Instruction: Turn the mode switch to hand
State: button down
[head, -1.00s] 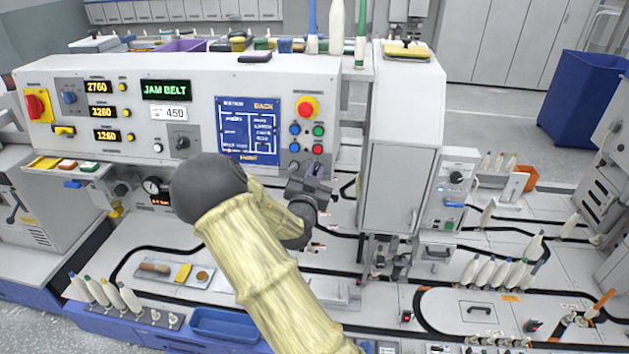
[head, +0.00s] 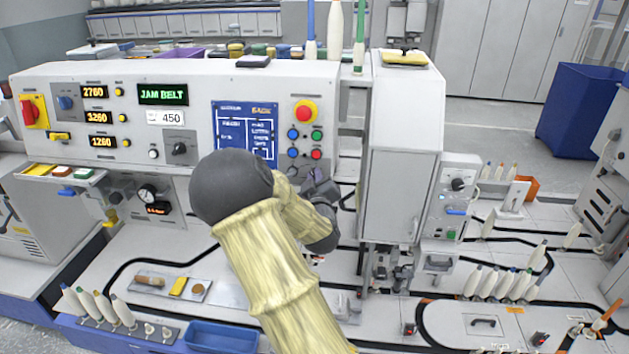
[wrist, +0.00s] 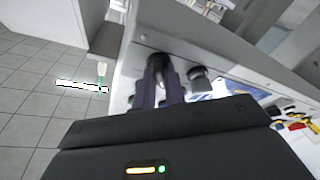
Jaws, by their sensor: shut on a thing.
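The mode switch appears to be the dark round knob (wrist: 160,62) between my fingertips in the wrist view. It sits on the white machine's front panel, below the red and green buttons. My gripper (wrist: 162,84) is shut on it, with dark fingers pointing at the panel. In the head view my gripper (head: 319,178) is at the panel's lower right, and it hides the knob. I cannot read the switch's label or its pointer. A second dark knob (wrist: 199,77) stands just beside my fingers.
A red emergency button (head: 305,111) and small blue, green and red buttons sit above my gripper. A blue screen (head: 232,115) is to the left, with another black selector (head: 180,149) farther left. A tall white cabinet (head: 400,170) stands close on the right.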

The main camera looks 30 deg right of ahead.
jog(key=shift+n+y, duration=0.3)
jog(key=shift+n, duration=0.5)
jog(key=c, duration=1.5)
grip_release()
jog(key=shift+a, duration=0.1)
jog(key=shift+o, duration=0.2)
jog(key=shift+s, duration=0.1)
